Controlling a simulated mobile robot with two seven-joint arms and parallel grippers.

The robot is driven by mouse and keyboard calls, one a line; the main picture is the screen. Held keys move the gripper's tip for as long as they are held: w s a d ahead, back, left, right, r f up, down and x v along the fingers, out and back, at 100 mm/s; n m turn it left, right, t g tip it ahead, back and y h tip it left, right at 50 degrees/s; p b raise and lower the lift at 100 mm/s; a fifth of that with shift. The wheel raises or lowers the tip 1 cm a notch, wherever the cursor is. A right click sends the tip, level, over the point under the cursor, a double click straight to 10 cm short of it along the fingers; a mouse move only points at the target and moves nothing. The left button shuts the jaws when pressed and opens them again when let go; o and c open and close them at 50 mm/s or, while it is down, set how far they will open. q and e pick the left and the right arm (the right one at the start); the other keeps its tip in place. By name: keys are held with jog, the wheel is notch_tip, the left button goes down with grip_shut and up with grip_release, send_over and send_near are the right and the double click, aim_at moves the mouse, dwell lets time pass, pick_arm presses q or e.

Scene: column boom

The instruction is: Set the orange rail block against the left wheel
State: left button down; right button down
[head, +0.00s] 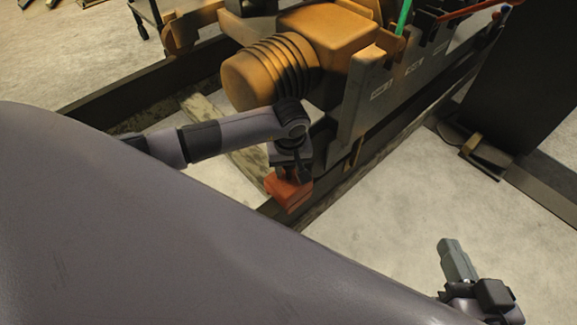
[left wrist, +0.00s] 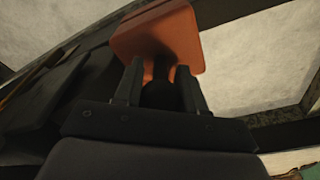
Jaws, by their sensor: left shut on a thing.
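The orange rail block (head: 288,192) is in my left gripper (head: 291,165), low over or at the dark rail (head: 352,150); I cannot tell if it touches the rail. In the left wrist view the block (left wrist: 157,40) sits at the fingertips of my left gripper (left wrist: 160,82), with the fingers shut on its dark middle grip. A brown rounded part (head: 178,38), possibly a wheel, stands on the far rail; I cannot make out the left wheel for sure. My right gripper (head: 459,262) is at the lower right, away from the block; its jaws are unclear.
An orange-brown machine with a ribbed bellows (head: 285,62) stands just behind my left gripper. A grey plate (head: 395,95) with small labels rises beside it. A dark box-like column (head: 515,80) stands at the right. The pale floor (head: 400,215) between is clear.

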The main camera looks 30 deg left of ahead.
pick_arm(q)
jog(key=shift+w+f, duration=0.1)
pick_arm(e)
jog(key=shift+f, duration=0.2)
dwell(0.4)
